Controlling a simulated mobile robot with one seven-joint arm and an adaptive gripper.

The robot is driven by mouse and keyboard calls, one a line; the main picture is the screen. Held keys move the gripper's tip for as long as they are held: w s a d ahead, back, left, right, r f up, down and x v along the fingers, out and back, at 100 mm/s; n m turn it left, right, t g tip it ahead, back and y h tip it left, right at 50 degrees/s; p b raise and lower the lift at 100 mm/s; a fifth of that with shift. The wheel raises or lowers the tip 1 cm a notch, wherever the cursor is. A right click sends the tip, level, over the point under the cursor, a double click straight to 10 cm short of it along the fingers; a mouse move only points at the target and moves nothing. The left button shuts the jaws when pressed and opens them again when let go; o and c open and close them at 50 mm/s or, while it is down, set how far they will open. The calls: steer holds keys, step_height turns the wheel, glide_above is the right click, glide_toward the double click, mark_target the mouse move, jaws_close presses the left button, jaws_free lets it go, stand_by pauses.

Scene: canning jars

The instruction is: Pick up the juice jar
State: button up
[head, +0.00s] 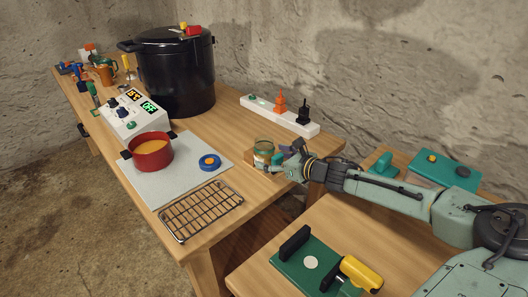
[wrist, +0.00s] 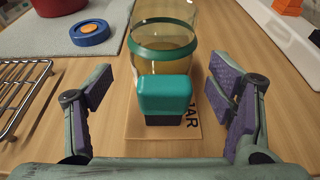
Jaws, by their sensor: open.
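The juice jar (head: 263,148) is a clear glass jar with amber liquid and a green band, standing upright near the right edge of the long table. In the wrist view the jar (wrist: 165,52) is straight ahead, its top cut off. A teal block with a black lower part (wrist: 165,94) is on the jar's near side; I cannot tell how it joins the jar. My gripper (head: 292,163) is beside the jar on its right. In the wrist view my gripper (wrist: 158,86) is open, with one purple-padded finger on each side of the teal block, touching neither.
A wooden plate marked "JAR" (wrist: 190,126) lies by the jar. A wire rack (head: 201,211) and a blue ring with an orange centre (head: 210,162) are to the left. A white power strip (head: 280,115) lies behind. A red pot (head: 152,151) and black canner (head: 176,75) stand further off.

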mark_target(267, 156)
steer(key=shift+p+x, duration=0.35)
steer(key=shift+x, duration=1.2)
steer(key=shift+d, duration=0.15)
steer(key=shift+c, duration=0.2)
steer(key=c, duration=1.4)
